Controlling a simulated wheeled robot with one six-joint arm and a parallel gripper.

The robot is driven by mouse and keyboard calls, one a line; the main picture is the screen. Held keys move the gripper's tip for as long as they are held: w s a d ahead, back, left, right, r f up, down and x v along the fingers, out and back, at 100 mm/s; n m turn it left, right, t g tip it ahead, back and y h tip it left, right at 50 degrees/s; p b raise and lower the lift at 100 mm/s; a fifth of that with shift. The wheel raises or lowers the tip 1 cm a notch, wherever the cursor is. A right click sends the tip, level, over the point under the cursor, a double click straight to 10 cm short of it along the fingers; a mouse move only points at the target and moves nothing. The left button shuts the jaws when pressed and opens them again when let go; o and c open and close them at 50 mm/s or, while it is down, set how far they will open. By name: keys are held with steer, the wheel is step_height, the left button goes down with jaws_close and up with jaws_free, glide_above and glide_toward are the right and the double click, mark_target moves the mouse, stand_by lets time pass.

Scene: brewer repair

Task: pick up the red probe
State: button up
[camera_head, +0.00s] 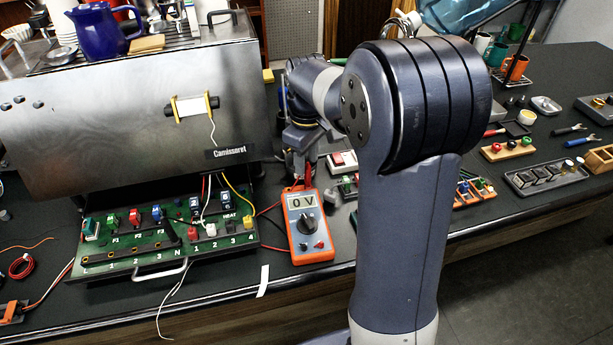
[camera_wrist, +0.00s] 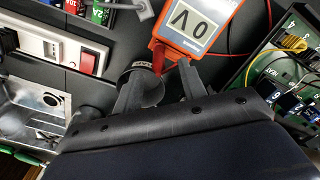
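The red probe (camera_head: 308,176) stands at the top end of the orange multimeter (camera_head: 308,228), partly hidden by my gripper (camera_head: 300,165). In the wrist view the red probe (camera_wrist: 158,57) shows near my gripper's fingertips (camera_wrist: 162,68), beside the multimeter (camera_wrist: 195,25), which reads 0 V. The two fingers are spread apart, with red showing in the gap between them. I cannot tell whether either finger touches the probe. A dark round holder (camera_wrist: 145,87) sits by the left finger.
A green terminal board (camera_head: 150,268) with switches and wires lies left of the multimeter, below the steel brewer (camera_head: 130,120). A red rocker switch (camera_wrist: 88,62) in a white panel lies close to the fingers. A red lead runs by the multimeter. Trays of parts fill the right bench.

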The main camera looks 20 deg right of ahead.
mark_target(308, 165)
step_height(308, 165, down, 3)
steer(key=shift+d+f, duration=0.1)
steer(key=shift+f, duration=0.05)
steer(key=shift+s, duration=0.1)
jaws_close()
stand_by(0.3)
